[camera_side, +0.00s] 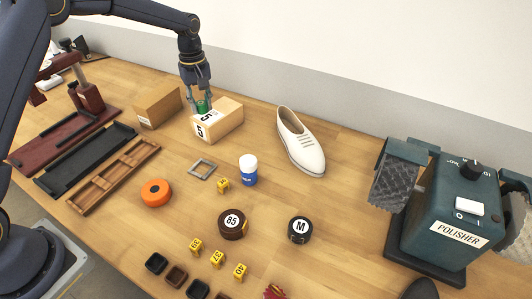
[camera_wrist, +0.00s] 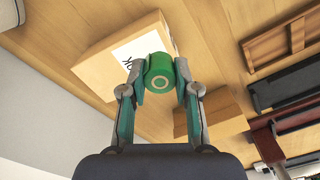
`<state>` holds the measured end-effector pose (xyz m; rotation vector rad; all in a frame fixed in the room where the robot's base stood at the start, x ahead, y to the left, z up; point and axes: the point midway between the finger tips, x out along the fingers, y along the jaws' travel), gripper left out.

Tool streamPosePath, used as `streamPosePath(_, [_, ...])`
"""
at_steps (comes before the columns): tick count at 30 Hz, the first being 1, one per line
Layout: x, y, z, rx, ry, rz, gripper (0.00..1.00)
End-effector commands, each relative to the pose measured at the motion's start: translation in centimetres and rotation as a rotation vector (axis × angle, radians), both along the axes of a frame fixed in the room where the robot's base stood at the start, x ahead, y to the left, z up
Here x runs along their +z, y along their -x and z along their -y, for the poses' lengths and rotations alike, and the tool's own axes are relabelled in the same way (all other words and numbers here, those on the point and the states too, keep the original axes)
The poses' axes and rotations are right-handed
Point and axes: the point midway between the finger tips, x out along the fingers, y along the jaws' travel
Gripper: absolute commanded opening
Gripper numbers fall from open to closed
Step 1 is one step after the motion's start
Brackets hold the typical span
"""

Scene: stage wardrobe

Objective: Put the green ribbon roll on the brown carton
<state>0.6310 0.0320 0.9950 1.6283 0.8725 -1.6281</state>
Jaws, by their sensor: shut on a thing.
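The green ribbon roll (camera_side: 204,105) is between the fingers of my gripper (camera_side: 201,108), which is shut on it. In the wrist view the roll (camera_wrist: 160,72) sits between both fingertips (camera_wrist: 161,78), its round end facing the camera. The roll is over or beside the pale carton with a "5" label; I cannot tell whether they touch. The brown carton (camera_side: 158,107) stands just left of the pale carton in the side view. It is at the lower right of the roll in the wrist view (camera_wrist: 218,112), partly behind a finger.
The pale carton (camera_side: 226,122) stands close to the brown one. Dark trays (camera_side: 85,160) lie to the left. A white shoe (camera_side: 301,145), blue-and-white bottle (camera_side: 249,172), orange roll (camera_side: 156,193), brown roll (camera_side: 232,223) and polisher (camera_side: 450,215) occupy the table.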

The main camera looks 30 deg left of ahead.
Motion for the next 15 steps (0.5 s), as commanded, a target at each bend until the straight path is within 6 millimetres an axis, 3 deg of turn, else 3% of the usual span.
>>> streamPosePath(6, [-3.1, 0.0, 0.0, 0.0, 0.0, -0.002, 0.12])
streamPosePath(15, [-3.2, 0.0, 0.0, -0.001, -0.001, -0.001, 0.12])
